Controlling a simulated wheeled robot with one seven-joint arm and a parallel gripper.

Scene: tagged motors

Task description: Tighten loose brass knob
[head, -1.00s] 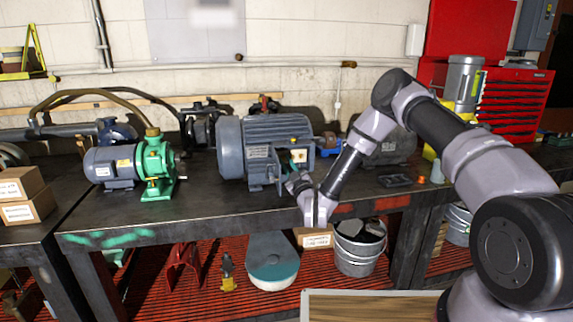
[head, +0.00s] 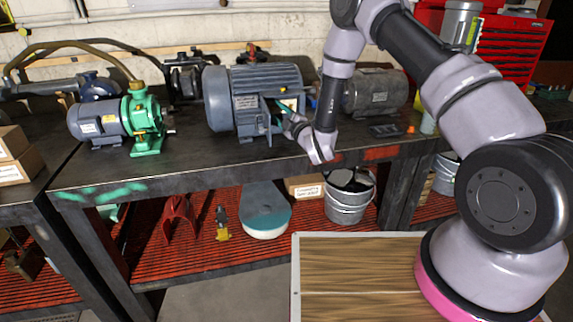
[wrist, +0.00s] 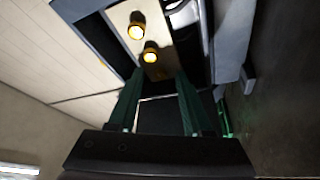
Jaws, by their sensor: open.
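The large grey motor (head: 222,105) stands on the workbench, with a terminal box (head: 291,103) on its right end. Two brass knobs, one at the top (wrist: 137,28) and one closer to my fingers (wrist: 150,54), show on a pale face in the wrist view. My gripper (head: 276,111) is at the motor's right end, in front of the box. In the wrist view its two dark green fingers (wrist: 156,85) are apart, with nothing between them. The nearer knob lies just beyond the fingertips. I cannot tell which knob is loose.
A green pump with a small motor (head: 140,122) stands left on the bench (head: 200,165). Another grey motor (head: 375,92) stands to the right, behind my arm. A dark tray (head: 386,130) and small items lie near it. A bucket (head: 347,205) is on the shelf below.

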